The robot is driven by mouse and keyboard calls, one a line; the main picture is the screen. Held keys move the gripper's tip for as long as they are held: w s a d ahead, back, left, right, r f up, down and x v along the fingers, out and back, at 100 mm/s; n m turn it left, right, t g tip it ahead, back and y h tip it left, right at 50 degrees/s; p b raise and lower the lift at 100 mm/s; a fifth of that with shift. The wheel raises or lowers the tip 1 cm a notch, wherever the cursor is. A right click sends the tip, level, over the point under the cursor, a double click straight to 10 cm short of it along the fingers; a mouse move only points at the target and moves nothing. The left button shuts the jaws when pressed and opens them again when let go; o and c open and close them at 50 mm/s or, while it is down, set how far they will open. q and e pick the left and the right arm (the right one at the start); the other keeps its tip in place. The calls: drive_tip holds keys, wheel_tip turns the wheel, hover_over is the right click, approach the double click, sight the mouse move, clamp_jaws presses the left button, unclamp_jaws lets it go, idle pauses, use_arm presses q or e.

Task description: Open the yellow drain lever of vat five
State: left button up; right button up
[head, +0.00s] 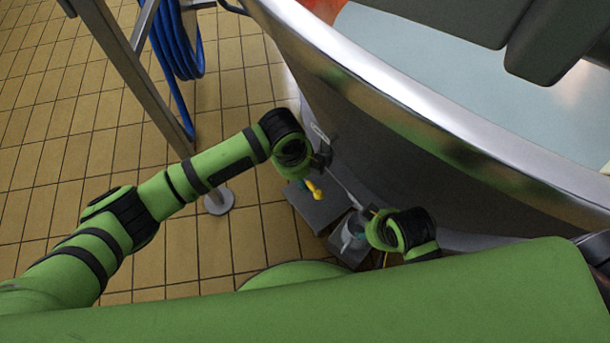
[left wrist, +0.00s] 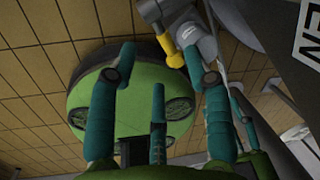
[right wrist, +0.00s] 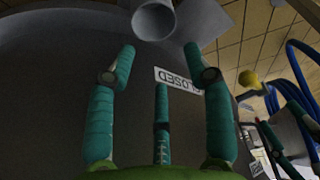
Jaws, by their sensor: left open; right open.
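In the left wrist view the yellow lever (left wrist: 170,50) lies between the fingertips of my left gripper (left wrist: 158,62), nearer the right-hand finger. The left fingers are apart; I cannot tell whether they touch it. In the right wrist view the lever's yellow knob (right wrist: 248,78) is at the right, away from my right gripper (right wrist: 155,62). The right gripper is open and empty, facing a grey pipe end (right wrist: 154,20). No vat number is readable.
A "CLOSED" sign (right wrist: 181,80) is on the vat wall, upside down in the right wrist view. Grey blocks (head: 318,208) lie below the lever.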

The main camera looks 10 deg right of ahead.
sight(307, 184)
use_arm(q)
drive_tip(key=b+x, duration=0.1)
drive_tip(key=x, duration=0.3)
drive_tip(key=shift+s, duration=0.1)
drive_tip(key=shift+b+x, duration=0.55)
drive_tip(key=shift+x, duration=0.4)
use_arm(e)
drive_tip(key=shift+t, duration=0.9)
drive_tip(key=r, duration=0.2)
drive_tip(key=w+r, duration=0.1)
drive_tip(key=r, duration=0.2)
drive_tip(key=shift+w+a+r, duration=0.1)
drive_tip(key=shift+a+r, duration=0.1)
drive_tip(key=shift+r, duration=0.15)
use_arm(q)
drive_tip(key=shift+c, duration=0.4)
clamp_jaws()
